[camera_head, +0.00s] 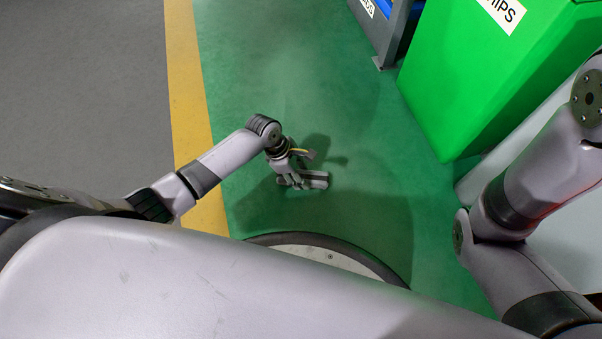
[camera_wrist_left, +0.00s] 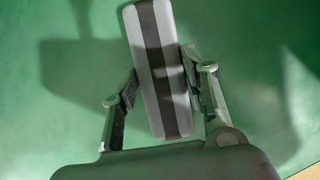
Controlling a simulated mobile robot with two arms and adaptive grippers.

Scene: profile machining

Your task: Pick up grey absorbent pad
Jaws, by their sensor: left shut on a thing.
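The grey absorbent pad (camera_wrist_left: 153,70) is a long light-grey block with a dark stripe along its length. In the left wrist view it stands slightly tilted between the fingers of my left gripper (camera_wrist_left: 160,97), which is shut on it. In the head view the pad (camera_head: 316,180) shows small at the end of my left gripper (camera_head: 300,180), over the green floor. I cannot tell how high it is above the floor. My right arm shows at the right of the head view, but its gripper is out of view.
A bright green chips bin (camera_head: 465,90) stands at the upper right, with a blue and grey frame (camera_head: 385,30) beside it. A yellow floor line (camera_head: 187,90) separates the green floor (camera_head: 290,70) from grey floor (camera_head: 80,90). The green floor around my left gripper is clear.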

